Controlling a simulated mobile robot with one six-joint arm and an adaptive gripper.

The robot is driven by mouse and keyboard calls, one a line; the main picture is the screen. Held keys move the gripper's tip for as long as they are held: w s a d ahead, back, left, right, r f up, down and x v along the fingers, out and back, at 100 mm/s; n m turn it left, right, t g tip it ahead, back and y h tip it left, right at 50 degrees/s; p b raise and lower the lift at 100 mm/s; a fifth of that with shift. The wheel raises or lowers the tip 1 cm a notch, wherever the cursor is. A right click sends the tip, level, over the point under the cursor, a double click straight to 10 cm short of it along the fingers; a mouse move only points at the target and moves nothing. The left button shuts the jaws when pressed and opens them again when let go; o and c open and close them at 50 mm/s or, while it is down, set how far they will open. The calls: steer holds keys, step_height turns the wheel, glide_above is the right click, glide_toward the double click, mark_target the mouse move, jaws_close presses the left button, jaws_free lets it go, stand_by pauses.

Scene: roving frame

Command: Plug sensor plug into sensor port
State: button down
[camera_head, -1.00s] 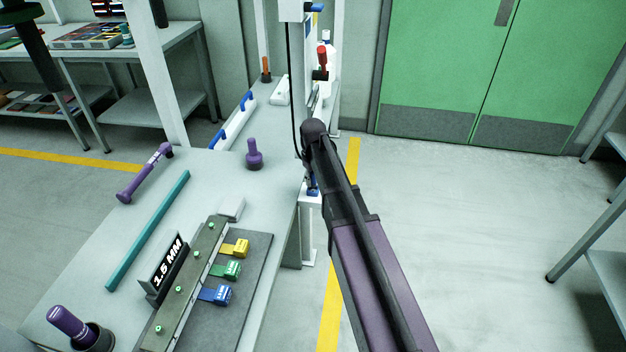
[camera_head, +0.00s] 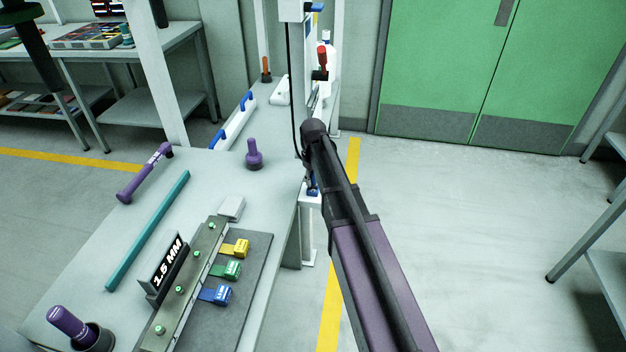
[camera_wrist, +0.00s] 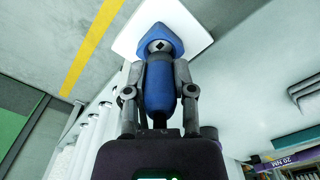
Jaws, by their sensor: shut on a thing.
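In the wrist view my gripper (camera_wrist: 160,72) is shut on a blue plug-like body (camera_wrist: 158,92), the sensor plug by its look. A wider blue pointed head (camera_wrist: 166,22) shows beyond the fingertips, in front of a white square plate (camera_wrist: 203,22). I cannot tell whether the plug touches that plate or sits in a port. In the head view my arm hides most of the gripper (camera_head: 311,178). A small blue part (camera_head: 313,191) shows there, above a white post (camera_head: 308,235) beside the bench edge. I cannot make out the sensor port clearly.
The bench (camera_head: 210,175) carries a fixture with yellow, green and blue tabs (camera_head: 222,294), a 1.5 MM sign (camera_head: 167,263), a teal bar (camera_head: 148,232) and purple tools (camera_head: 145,173). A black cable (camera_head: 293,90) hangs close to my arm.

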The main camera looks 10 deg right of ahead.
steer(key=shift+f+b, duration=1)
stand_by(0.5)
steer(key=shift+c, duration=1.9)
jaws_free()
steer(key=shift+r, duration=0.1)
step_height(320, 180, up, 8)
steer(key=p, duration=0.8)
steer(key=shift+w+a+f, duration=0.1)
steer(key=shift+a+f, duration=0.05)
steer(key=shift+f, duration=0.15)
steer(key=b, duration=0.5)
glide_above(279, 190)
step_height(279, 190, down, 5)
step_height(279, 190, down, 4)
steer(key=b, duration=0.4)
steer(key=shift+f+b, duration=0.15)
steer(key=shift+b, duration=0.2)
steer(key=shift+r+p, duration=3.3)
